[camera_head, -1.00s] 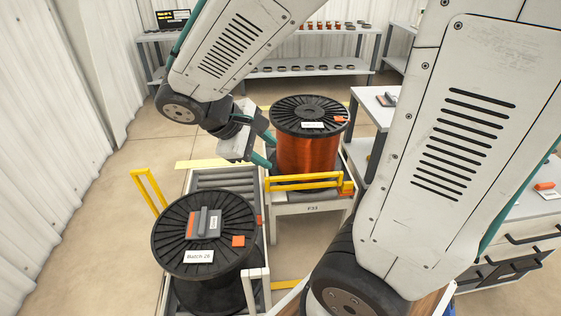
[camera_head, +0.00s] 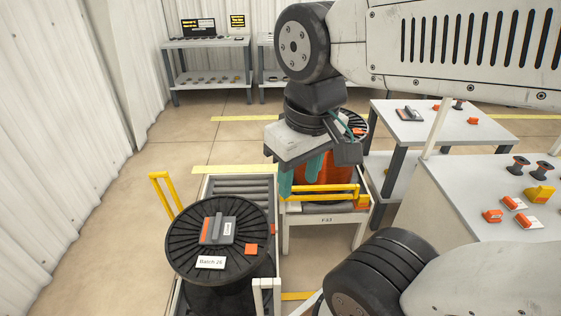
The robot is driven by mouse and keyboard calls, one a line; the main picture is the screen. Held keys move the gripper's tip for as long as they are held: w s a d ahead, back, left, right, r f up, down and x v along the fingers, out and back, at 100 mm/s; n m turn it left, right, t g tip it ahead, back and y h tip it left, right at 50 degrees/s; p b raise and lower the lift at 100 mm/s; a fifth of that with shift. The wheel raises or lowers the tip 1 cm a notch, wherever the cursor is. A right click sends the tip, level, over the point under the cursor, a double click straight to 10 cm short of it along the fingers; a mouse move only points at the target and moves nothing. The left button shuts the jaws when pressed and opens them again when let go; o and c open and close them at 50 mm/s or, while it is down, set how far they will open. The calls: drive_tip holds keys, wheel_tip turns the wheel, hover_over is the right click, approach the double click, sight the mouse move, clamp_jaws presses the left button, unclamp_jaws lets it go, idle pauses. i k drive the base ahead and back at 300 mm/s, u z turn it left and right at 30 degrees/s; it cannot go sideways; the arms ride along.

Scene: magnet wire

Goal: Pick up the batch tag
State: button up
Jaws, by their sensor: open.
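A white tag (camera_head: 211,262) reading "Batch" and a number that is hard to read lies on the top flange of the black spool (camera_head: 182,246), near its front edge. A grey device with an orange stripe (camera_head: 217,229) and an orange square (camera_head: 251,249) lie on the same flange. My gripper (camera_head: 300,176) hangs behind and to the right of this spool, its teal fingers pointing down, open and apart from the tag. It is in front of the copper-wound spool (camera_head: 334,170) and hides much of it, including most of its top.
The black spool stands on a roller conveyor (camera_head: 238,188) with a yellow bar (camera_head: 161,190) at its left. A yellow rail (camera_head: 325,194) fronts the copper spool's stand. Worktables with small orange parts (camera_head: 492,216) stand at the right. Floor at the left is clear.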

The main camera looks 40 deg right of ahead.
sight(512, 205)
drive_tip(key=z, duration=3.25)
drive_tip(key=k, duration=1.3)
drive_tip(key=u, duration=0.05)
drive_tip(key=i, duration=0.55)
drive_tip(key=u, duration=0.9)
drive_tip(key=i, duration=0.65)
drive_tip(key=u, duration=0.1)
